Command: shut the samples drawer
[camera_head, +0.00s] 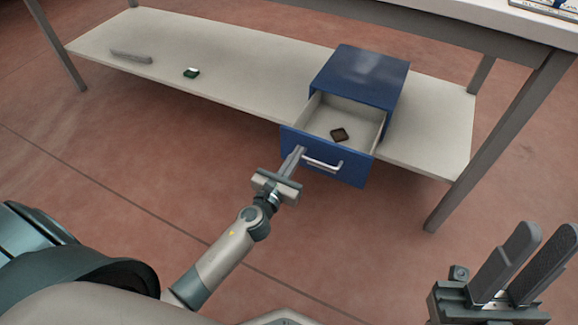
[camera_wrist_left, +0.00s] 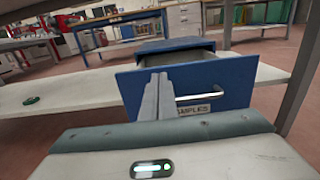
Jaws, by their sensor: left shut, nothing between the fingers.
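The blue samples drawer (camera_head: 352,171) is pulled out of its blue cabinet (camera_head: 360,72), which sits on the lower shelf of a table. A small dark brown square piece (camera_head: 339,134) lies inside the drawer. The drawer front carries a silver bar handle (camera_head: 322,164). My left gripper (camera_head: 298,152) is shut and empty, its fingertips at the drawer front just left of the handle; I cannot tell if they touch. In the left wrist view the drawer front (camera_wrist_left: 233,82) shows a SAMPLES label, partly hidden by the fingers. My right gripper (camera_head: 528,248) is open and empty at lower right.
The pale lower shelf (camera_head: 220,75) holds a grey bar (camera_head: 131,56) and a small green item (camera_head: 191,72) left of the cabinet. A table leg (camera_head: 490,150) stands to the right. The reddish floor in front is clear.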

